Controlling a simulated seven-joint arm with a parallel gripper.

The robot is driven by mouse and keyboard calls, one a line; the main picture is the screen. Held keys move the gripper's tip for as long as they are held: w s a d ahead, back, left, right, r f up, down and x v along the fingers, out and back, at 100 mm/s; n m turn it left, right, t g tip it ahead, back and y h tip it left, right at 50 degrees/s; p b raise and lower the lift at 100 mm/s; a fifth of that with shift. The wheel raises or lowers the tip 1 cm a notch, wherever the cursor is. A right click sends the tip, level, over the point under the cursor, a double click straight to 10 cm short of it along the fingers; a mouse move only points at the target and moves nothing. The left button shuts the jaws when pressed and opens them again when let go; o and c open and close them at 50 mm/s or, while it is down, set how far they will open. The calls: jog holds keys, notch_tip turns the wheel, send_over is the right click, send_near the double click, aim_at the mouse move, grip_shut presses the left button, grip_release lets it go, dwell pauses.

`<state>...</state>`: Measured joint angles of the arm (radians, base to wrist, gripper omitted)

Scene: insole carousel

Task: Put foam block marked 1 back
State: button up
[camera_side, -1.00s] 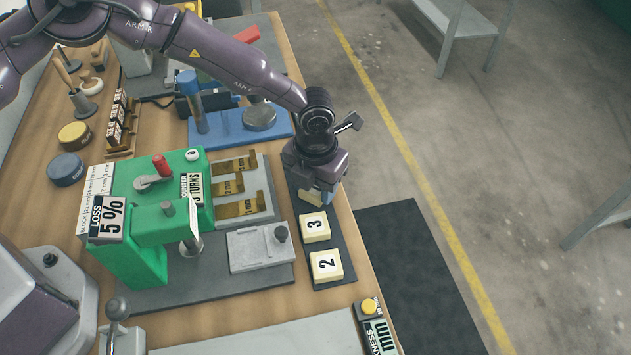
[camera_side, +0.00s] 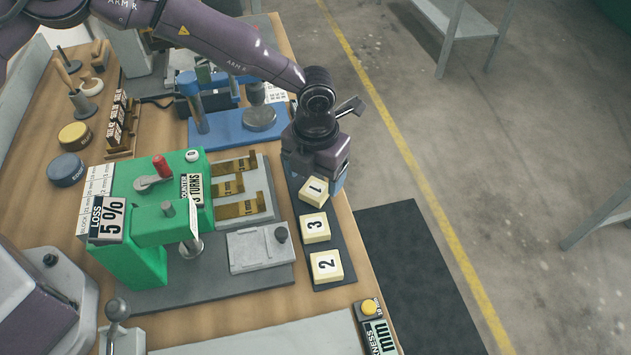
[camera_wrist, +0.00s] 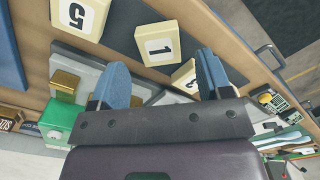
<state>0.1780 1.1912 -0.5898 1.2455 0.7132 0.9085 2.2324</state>
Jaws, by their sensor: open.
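The cream foam block marked 1 (camera_side: 313,190) lies on the dark strip at the bench's right edge, turned a little out of line with the other blocks. It also shows in the wrist view (camera_wrist: 158,43), label up, beyond the fingertips. My gripper (camera_side: 325,180) is just behind and above block 1 in the side view. In the wrist view my gripper (camera_wrist: 162,65) has its two blue fingers wide apart with nothing held between them. The block marked 3 (camera_side: 315,227) is close in front of block 1, and the block marked 2 (camera_side: 326,266) is nearer still.
Another block (camera_wrist: 80,14), marked what looks like 5, lies on the strip in the wrist view; my gripper hides it in the side view. A green press (camera_side: 135,255) and a grey plate with brass pieces (camera_side: 262,200) stand left of the strip. Open floor lies right.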

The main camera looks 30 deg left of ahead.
aim_at(315, 188)
notch_tip(315, 188, up, 9)
jog(key=shift+f, duration=0.2)
jog(key=s+a+r+n+t+y, duration=0.15)
jog(key=s+a+r+n, duration=0.25)
jog(key=a+r+n, duration=0.5)
jog(key=s+a+r+n+t, duration=0.2)
jog(key=s+a+r+n, duration=0.35)
jog(key=r+n, duration=0.35)
jog(key=s+a+r+n+t, duration=0.1)
jog(key=s+a+r+n, duration=0.1)
jog(key=s+a+n, duration=0.3)
jog(key=s+a+r+n+t+h, duration=0.1)
jog(key=s+a+n, duration=0.4)
jog(key=s+n, duration=0.5)
jog(key=shift+s+a+r+n, duration=0.35)
jog(key=shift+r+n, duration=0.25)
jog(key=shift+n, duration=0.9)
jog(key=shift+h, duration=0.25)
